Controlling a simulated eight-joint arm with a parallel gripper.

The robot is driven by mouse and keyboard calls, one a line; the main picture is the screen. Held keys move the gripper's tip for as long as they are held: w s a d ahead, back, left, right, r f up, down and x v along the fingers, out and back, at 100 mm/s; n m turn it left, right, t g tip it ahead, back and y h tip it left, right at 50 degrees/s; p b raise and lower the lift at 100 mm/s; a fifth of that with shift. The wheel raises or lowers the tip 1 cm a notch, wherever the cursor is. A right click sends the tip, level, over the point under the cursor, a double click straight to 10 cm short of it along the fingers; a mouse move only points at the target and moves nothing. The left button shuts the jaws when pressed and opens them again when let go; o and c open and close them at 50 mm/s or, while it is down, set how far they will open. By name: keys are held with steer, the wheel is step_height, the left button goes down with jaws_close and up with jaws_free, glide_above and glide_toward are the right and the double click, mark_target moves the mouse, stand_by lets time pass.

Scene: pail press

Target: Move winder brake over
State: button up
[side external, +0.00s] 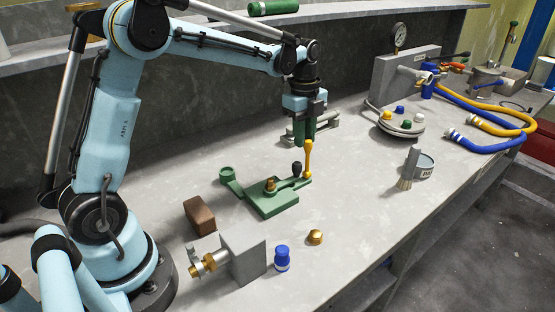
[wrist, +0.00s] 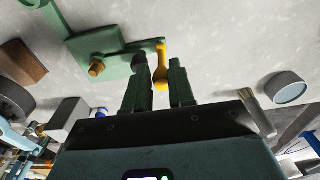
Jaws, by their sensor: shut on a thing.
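A green winder base (side external: 272,203) lies flat on the bench, with a brass knob (side external: 270,184) on it. A yellow lever (side external: 308,161) stands nearly upright at the base's right end; I take it to be the winder brake. It also shows in the wrist view (wrist: 161,70), between my fingers. My gripper (side external: 306,142) points down with its green fingers around the lever's rounded top and is shut on it. A short black-topped post (side external: 297,168) stands close beside the lever, near the left finger in the wrist view.
A brown block (side external: 199,215), a grey block with a brass fitting (side external: 243,255), a blue-capped bottle (side external: 282,258) and a brass cap (side external: 315,237) lie nearer the camera. A grey cup (side external: 420,165) and a round button box (side external: 400,124) stand right. Bench between is clear.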

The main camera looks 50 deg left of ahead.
steer(key=shift+a, duration=0.2)
steer(key=shift+a+f, duration=0.15)
steer(key=shift+a, duration=0.6)
steer(key=o, duration=0.9)
steer(key=shift+c, duration=0.2)
step_height(320, 180, up, 12)
steer(key=s+d+f+n+t, duration=0.3)
steer(key=s+d+f+n, duration=0.1)
steer(key=s+n, duration=0.4)
steer(key=s+d+f+n+t, duration=0.4)
steer(key=s+n, duration=0.4)
steer(key=n, duration=0.2)
steer(key=shift+s+d+f+y, duration=0.3)
steer(key=shift+d, duration=0.05)
